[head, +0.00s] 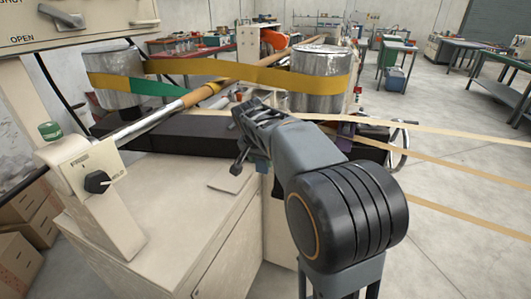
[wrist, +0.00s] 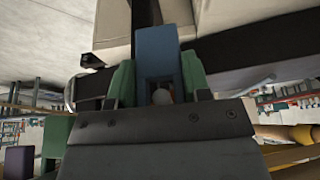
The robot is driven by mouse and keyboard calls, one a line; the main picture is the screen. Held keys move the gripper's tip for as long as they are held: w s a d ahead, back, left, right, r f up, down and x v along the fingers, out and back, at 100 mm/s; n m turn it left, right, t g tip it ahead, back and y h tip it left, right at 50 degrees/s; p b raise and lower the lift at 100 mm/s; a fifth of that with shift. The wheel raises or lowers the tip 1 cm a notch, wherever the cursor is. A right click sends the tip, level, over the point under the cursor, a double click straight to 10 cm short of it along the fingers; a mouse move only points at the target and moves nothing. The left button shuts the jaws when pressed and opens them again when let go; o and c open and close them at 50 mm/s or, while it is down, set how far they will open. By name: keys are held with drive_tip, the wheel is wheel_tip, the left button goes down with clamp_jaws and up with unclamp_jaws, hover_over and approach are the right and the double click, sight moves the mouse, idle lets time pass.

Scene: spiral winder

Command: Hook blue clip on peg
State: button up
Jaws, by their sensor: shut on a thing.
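The blue clip (wrist: 157,52) is between the green finger pads of my gripper (wrist: 158,78) in the wrist view. My gripper is shut on it, and the clip sticks out past the pads. In the head view my gripper (head: 254,130) is over the front of the black beam, above the cream cabinet. I cannot identify the peg with certainty in either view.
A green clip (head: 50,131) sits on the cream post at left. A purple thing (head: 346,130) is by the beam, right of my gripper. Two metal drums (head: 319,72) carry a yellow band. Pale strips (head: 455,163) run off right. A black beam (head: 185,137) lies behind.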

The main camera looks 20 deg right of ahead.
drive_tip(key=w+d, duration=0.2)
drive_tip(key=shift+w+d+f+p, duration=0.1)
drive_tip(key=shift+w+d+p, duration=0.2)
drive_tip(key=shift+d, duration=0.1)
drive_tip(key=shift+s, duration=0.1)
drive_tip(key=shift+f, duration=0.2)
drive_tip(key=o, duration=0.9)
drive_tip(key=shift+a, duration=0.1)
